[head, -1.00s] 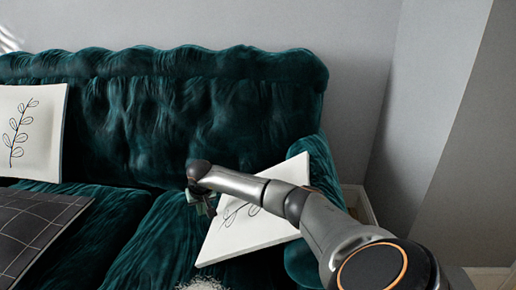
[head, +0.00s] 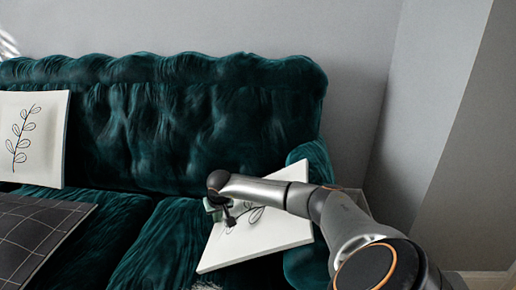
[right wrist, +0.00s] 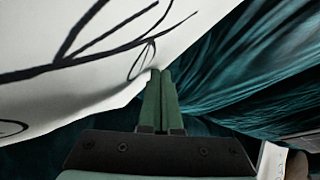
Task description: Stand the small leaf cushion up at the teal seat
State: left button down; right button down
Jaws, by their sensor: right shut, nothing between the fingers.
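A white cushion with a black leaf print (head: 270,237) is on the right end of the teal seat (head: 160,245), tilted against the right armrest (head: 312,155). My right gripper (head: 226,217) is at its upper left side, partly in front of it, and my forearm hides part of the cushion. In the right wrist view the gripper's fingers (right wrist: 160,75) are shut and empty, close to the cushion's printed face (right wrist: 90,55); I cannot tell whether they touch. Teal velvet shows to their right. My left gripper is not in view.
Another white leaf cushion (head: 33,135) stands upright against the backrest (head: 190,120) at the left. A dark checked cushion (head: 40,240) lies at the front left. The middle of the seat is clear. A grey wall is behind the sofa.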

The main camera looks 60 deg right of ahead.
jog(key=shift+s+d+f+p, duration=0.1)
jog(key=shift+s+d+p, duration=0.3)
jog(key=shift+s, duration=0.4)
jog(key=shift+s+d+p, duration=0.2)
jog(key=shift+s+d, duration=0.3)
jog(key=shift+s, duration=0.35)
jog(key=shift+s+d+f+p, duration=0.1)
jog(key=shift+s+d+p, duration=0.3)
jog(key=shift+s, duration=0.4)
jog(key=shift+w+a+r, duration=0.4)
jog(key=shift+w+r, duration=0.15)
jog(key=shift+w, duration=0.3)
jog(key=shift+w+a+r, duration=0.45)
jog(key=shift+w+r, duration=0.1)
jog(key=shift+w, duration=0.25)
jog(key=shift+w+a+r, duration=0.4)
jog(key=shift+w+r, duration=0.15)
jog(key=shift+w, duration=0.3)
